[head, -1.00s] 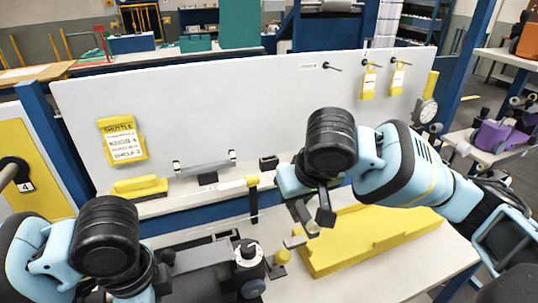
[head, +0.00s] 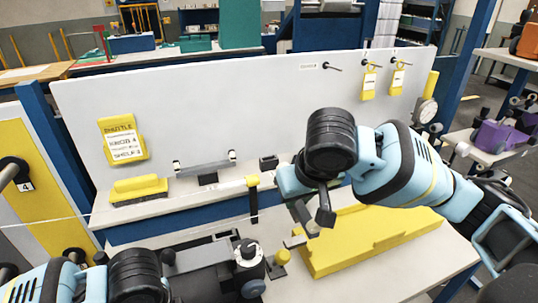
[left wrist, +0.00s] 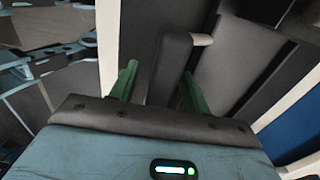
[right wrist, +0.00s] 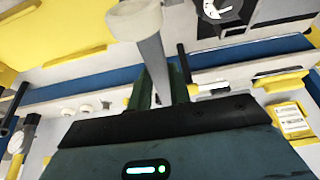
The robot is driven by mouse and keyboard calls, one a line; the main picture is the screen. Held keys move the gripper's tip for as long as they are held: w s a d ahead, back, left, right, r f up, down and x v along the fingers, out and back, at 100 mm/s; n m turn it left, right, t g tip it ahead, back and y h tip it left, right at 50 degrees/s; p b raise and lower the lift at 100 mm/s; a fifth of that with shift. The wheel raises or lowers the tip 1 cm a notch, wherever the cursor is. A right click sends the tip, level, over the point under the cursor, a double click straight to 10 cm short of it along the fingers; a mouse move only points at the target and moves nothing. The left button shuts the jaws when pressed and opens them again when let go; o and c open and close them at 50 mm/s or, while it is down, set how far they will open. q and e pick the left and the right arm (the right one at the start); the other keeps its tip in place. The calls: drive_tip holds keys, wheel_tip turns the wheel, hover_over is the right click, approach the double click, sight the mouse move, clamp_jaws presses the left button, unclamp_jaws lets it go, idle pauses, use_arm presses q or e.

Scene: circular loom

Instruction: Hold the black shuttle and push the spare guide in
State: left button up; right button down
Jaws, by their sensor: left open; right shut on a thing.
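In the left wrist view my left gripper (left wrist: 157,90) is open. Its two green fingers stand on either side of a long dark block (left wrist: 170,65) with a pale peg at its upper end. I cannot tell whether this block is the black shuttle. In the head view the left fingers do not show. My right gripper (right wrist: 160,90) is shut on a grey rod (right wrist: 153,52) with a pale round end, which may be the spare guide. In the head view the right gripper (head: 314,210) hangs above the bench, left of the large yellow piece; its hold is partly hidden.
A grey-black machine part (head: 205,262) with a round dial stands on the bench beside my left arm. A yellow block (head: 365,240) lies at the right. A yellow-handled brush (head: 138,188) rests on the ledge before the white panel (head: 230,110).

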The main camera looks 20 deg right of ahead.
use_arm(q)
drive_tip(key=shift+f, duration=1)
drive_tip(key=shift+r, duration=0.1)
clamp_jaws()
drive_tip(key=shift+c, duration=1.2)
unclamp_jaws()
clamp_jaws()
